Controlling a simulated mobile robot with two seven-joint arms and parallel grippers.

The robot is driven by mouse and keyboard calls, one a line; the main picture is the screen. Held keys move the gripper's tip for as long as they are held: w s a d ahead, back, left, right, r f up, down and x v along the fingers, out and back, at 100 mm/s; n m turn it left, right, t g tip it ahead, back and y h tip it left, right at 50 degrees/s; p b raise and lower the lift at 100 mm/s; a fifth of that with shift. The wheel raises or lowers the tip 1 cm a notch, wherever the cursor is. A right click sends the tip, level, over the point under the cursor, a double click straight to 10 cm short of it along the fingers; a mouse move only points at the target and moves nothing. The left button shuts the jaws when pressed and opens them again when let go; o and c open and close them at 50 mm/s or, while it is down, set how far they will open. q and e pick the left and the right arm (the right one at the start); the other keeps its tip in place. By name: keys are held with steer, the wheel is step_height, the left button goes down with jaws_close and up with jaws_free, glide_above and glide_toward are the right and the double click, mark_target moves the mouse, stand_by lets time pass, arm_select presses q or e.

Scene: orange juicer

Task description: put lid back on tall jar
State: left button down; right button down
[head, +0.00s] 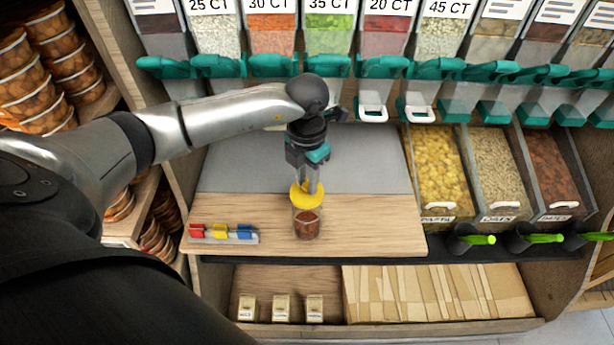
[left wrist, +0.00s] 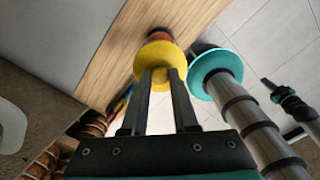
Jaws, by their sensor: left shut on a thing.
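My left gripper (head: 312,186) points down and is shut on the yellow lid (head: 306,197). The tall clear jar (head: 307,223) stands upright on the wooden counter near its front edge, with reddish-brown contents. The lid is over the jar's mouth and hides it. I cannot tell whether the lid is fully seated or just above the rim. In the left wrist view, both fingers reach to the yellow lid (left wrist: 160,60), and a bit of the reddish jar (left wrist: 159,34) shows beyond it. I do not make out my right gripper.
A small rack with red, yellow and blue clips (head: 223,233) lies left of the jar on the wooden counter (head: 375,215). Bulk dispensers with teal spouts (head: 330,65) hang behind. Open food bins (head: 440,170) stand to the right. The counter right of the jar is clear.

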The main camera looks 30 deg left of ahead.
mark_target(307, 195)
arm_select(q)
steer(key=shift+f+b, duration=1.9)
steer(key=shift+f, duration=0.8)
steer(key=shift+f, duration=0.15)
steer(key=shift+c, duration=0.6)
jaws_free()
steer(key=shift+r+p, duration=2.75)
steer(key=shift+r, duration=0.8)
jaws_close()
